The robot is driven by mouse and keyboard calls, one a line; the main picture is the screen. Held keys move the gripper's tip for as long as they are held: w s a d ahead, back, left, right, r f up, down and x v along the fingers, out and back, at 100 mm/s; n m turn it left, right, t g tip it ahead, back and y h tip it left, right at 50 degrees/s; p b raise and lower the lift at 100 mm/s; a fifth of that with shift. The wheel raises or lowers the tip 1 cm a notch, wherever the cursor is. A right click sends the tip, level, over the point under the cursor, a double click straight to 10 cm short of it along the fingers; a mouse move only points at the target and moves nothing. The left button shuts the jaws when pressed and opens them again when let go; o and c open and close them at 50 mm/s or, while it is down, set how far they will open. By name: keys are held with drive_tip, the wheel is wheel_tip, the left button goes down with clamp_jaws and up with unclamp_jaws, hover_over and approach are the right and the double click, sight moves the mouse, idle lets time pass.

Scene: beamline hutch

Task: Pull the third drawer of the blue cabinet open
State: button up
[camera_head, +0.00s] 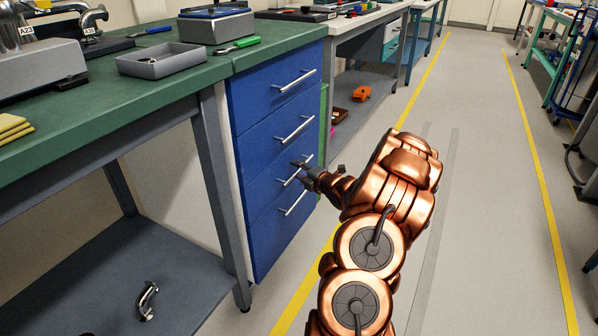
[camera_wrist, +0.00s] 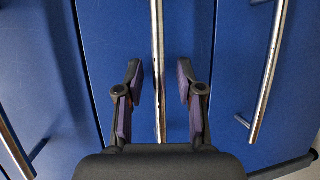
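The blue cabinet (camera_head: 245,185) stands under the green bench, with several drawers stacked one above another, each with a silver bar handle. The third drawer from the top (camera_head: 258,187) looks shut, its front flush with the others. My gripper (camera_head: 300,172) is in front of this drawer, at its handle (camera_head: 288,182), and partly hides it. In the wrist view my gripper (camera_wrist: 159,82) is open, one finger on each side of the handle (camera_wrist: 157,45). Gaps show between the handle and both fingers. Neighbouring handles (camera_wrist: 270,75) lie to either side.
The green benchtop (camera_head: 100,100) above holds a grey tray (camera_head: 160,62) and tools. A bench leg (camera_head: 222,195) stands just left of the cabinet. The grey floor (camera_head: 485,180) to the right is clear, with yellow lines.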

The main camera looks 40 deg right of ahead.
clamp_jaws()
idle(0.6)
